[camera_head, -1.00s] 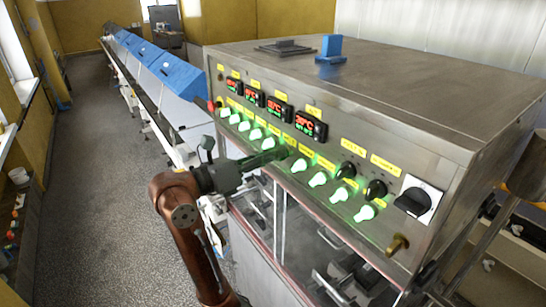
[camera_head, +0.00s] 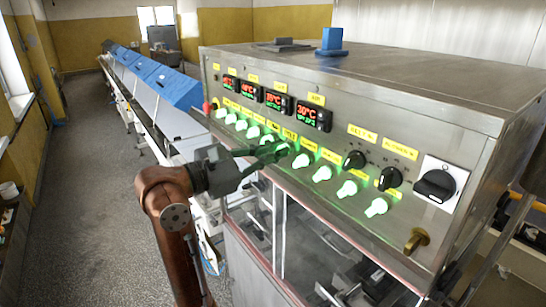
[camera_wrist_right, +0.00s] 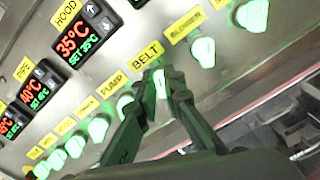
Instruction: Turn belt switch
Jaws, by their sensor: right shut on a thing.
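The belt switch (camera_wrist_right: 161,84) is a small lit green-white knob below the yellow BELT label (camera_wrist_right: 146,54) on the steel control panel (camera_head: 420,150). My right gripper (camera_head: 280,149) reaches the panel from the left in the head view. In the wrist view its two dark fingers (camera_wrist_right: 164,90) stand on either side of the belt switch and are shut on it. The fingers hide part of the switch in the head view. My left gripper is in neither view.
Other lit switches (camera_head: 322,173) stand in a row close on both sides. Above are red temperature displays (camera_head: 276,100) and black knobs (camera_head: 354,160). A large black rotary switch (camera_head: 435,185) and a brass fitting (camera_head: 417,241) are at the right. The left aisle (camera_head: 90,190) is clear.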

